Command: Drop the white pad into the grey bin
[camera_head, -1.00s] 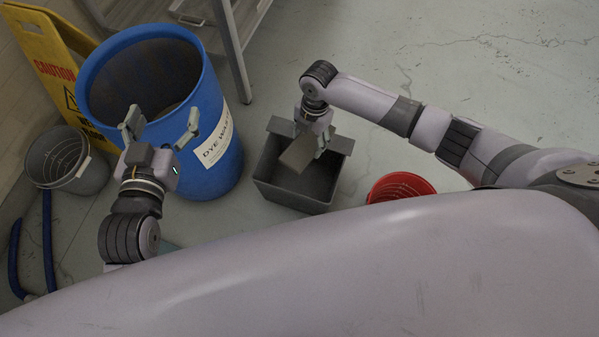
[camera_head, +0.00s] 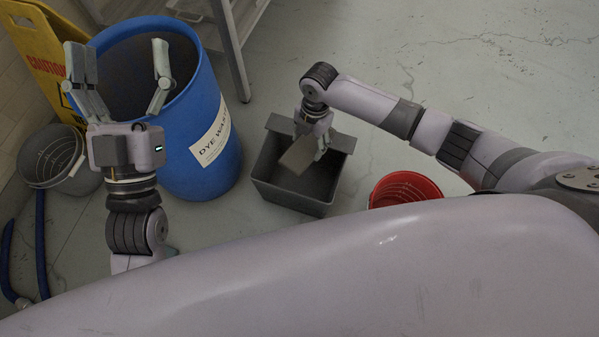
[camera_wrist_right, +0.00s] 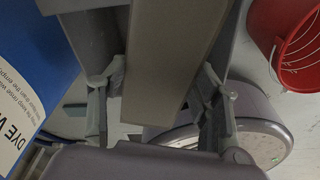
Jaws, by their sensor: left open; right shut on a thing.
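The pad (camera_head: 298,155) looks grey-beige in this light and is a flat slab. My right gripper (camera_head: 316,146) is shut on it and holds it tilted over the opening of the grey bin (camera_head: 292,197). In the right wrist view the pad (camera_wrist_right: 170,60) lies between the two fingers (camera_wrist_right: 160,92), with grey bin walls (camera_wrist_right: 97,38) around it. How far the pad's lower end is from the bin floor I cannot tell. My left gripper (camera_head: 118,85) is open and empty, in front of the blue barrel.
A blue barrel (camera_head: 205,150) labelled as dye waste stands left of the bin. A red bucket (camera_head: 405,188) stands to its right. A grey bucket (camera_head: 85,181) and yellow caution sign (camera_head: 35,60) are at the far left. A metal rack leg (camera_head: 236,60) stands behind.

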